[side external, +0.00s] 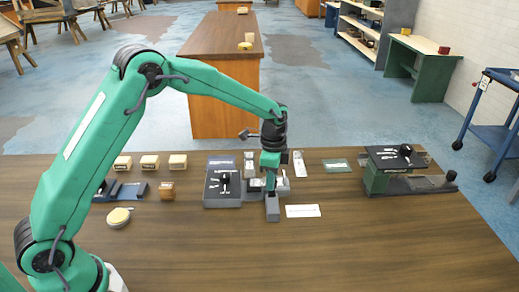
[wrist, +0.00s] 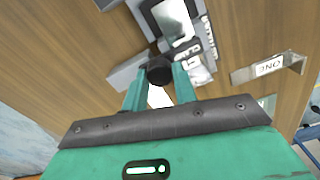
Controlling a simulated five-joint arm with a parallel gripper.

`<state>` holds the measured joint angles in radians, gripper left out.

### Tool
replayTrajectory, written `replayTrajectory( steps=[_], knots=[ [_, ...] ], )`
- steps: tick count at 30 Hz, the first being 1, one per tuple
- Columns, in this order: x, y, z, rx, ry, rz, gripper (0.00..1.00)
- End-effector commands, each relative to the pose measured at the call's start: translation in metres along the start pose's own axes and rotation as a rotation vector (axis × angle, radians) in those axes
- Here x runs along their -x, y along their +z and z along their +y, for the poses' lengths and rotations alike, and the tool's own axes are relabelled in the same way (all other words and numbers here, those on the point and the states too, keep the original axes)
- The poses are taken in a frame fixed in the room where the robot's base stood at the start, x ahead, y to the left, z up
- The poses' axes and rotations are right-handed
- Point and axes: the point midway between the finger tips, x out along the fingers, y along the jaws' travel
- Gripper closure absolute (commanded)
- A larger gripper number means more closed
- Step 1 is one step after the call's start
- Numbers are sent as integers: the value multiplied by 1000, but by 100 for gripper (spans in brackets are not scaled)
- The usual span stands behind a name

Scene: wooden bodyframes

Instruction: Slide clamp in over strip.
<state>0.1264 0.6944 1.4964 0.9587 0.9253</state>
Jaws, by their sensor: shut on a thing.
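My gripper (side external: 271,182) is low over the middle of the bench. In the wrist view its two green fingers (wrist: 160,88) are shut on a round black knob (wrist: 160,70). The knob belongs to a grey clamp fixture (wrist: 130,70), whose grey block also shows in the side view (side external: 272,208). Beyond the knob are a dark-framed part with a shiny pale face (wrist: 175,20) and bright metal pieces (wrist: 198,72). I cannot tell which of these pale pieces is the strip, or whether the clamp covers it. The fingers hide part of the fixture.
A dark box with a black lever (side external: 223,186) stands left of the gripper. A white plate (side external: 302,211) lies to the right; a plate marked ONE (wrist: 268,68) shows in the wrist view. A green machine (side external: 390,172) stands far right.

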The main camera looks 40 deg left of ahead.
Motion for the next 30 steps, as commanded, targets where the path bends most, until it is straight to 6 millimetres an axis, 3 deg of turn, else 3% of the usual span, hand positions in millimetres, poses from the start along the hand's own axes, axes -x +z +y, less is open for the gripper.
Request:
replayTrajectory(
  steps=[1,4,17,30],
  knots=[
    [1,2,-6,9,-13,10,68],
    [1,2,-6,9,-12,9,50],
    [5,1,-4,6,-8,6,50],
    [55,1,-4,7,-11,9,50]
  ],
)
